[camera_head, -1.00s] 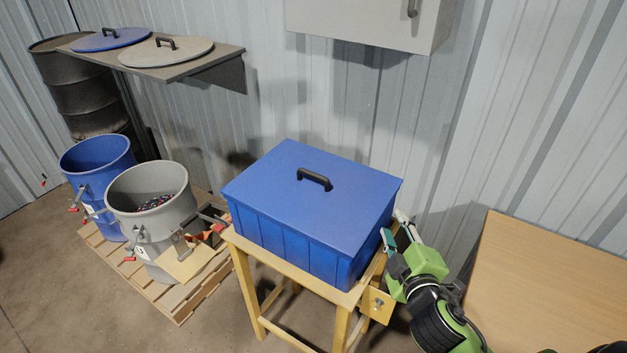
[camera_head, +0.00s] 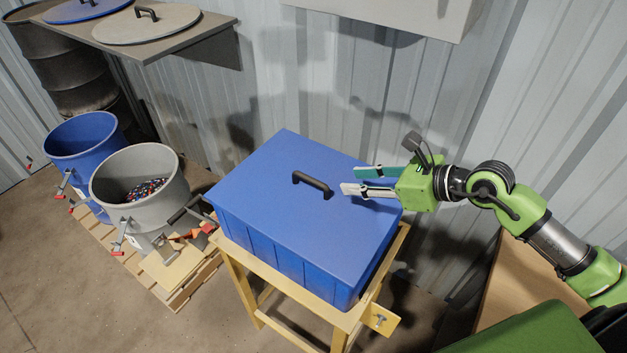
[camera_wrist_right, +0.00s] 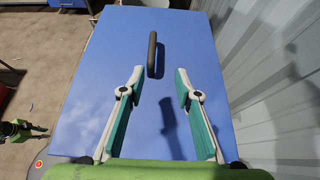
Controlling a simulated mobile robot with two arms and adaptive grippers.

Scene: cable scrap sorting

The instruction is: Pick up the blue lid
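The blue rectangular lid (camera_head: 262,195) lies flat on the blue box (camera_head: 290,265). Its black bar handle (camera_head: 313,184) stands up near the middle. My right gripper (camera_head: 350,180) is open and empty above the right part of the lid, its fingers pointing left at the handle and still apart from it. In the right wrist view the handle (camera_wrist_right: 152,54) lies just ahead of the fingertips (camera_wrist_right: 158,71), roughly in line with the gap between them. A second blue lid (camera_head: 82,8), round, lies on the wall shelf.
The box sits on a yellow stand (camera_head: 246,278). A blue bin (camera_head: 82,150) and a grey bin (camera_head: 135,200) stand on a pallet at left. A grey round lid (camera_head: 147,24) shares the shelf (camera_head: 205,42). A grey cabinet (camera_head: 400,15) hangs above; the corrugated wall is close behind.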

